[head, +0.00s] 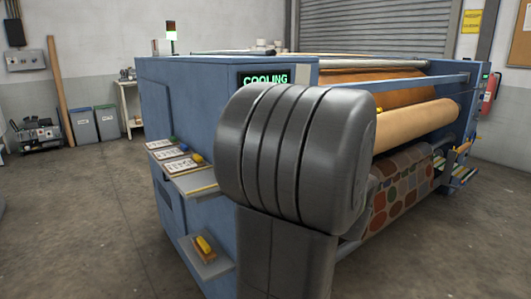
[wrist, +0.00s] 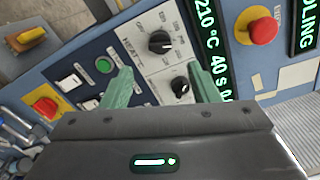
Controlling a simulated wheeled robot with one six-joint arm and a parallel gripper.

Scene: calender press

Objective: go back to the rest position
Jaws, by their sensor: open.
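My gripper (wrist: 160,92) shows in the wrist view with its two green fingers apart and nothing between them. It faces the control panel (wrist: 118,42) of the calender press. Behind and between the fingers are a black knob marked HEAT (wrist: 160,42), a lower black knob (wrist: 180,87) and a green button (wrist: 104,65). In the head view the press (head: 200,110) is a large blue machine with a display (head: 264,78) reading COOLING. My own arm's thick grey link (head: 295,155) covers its middle. My gripper is hidden in the head view.
A red emergency button (wrist: 263,27) sits beside the display reading 210 °C (wrist: 210,35). Shelves (head: 195,180) jut from the press side, and a lower one (head: 207,262) holds a yellow-topped block. A patterned fabric roll (head: 400,190) is at right. The floor (head: 80,220) at left is clear.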

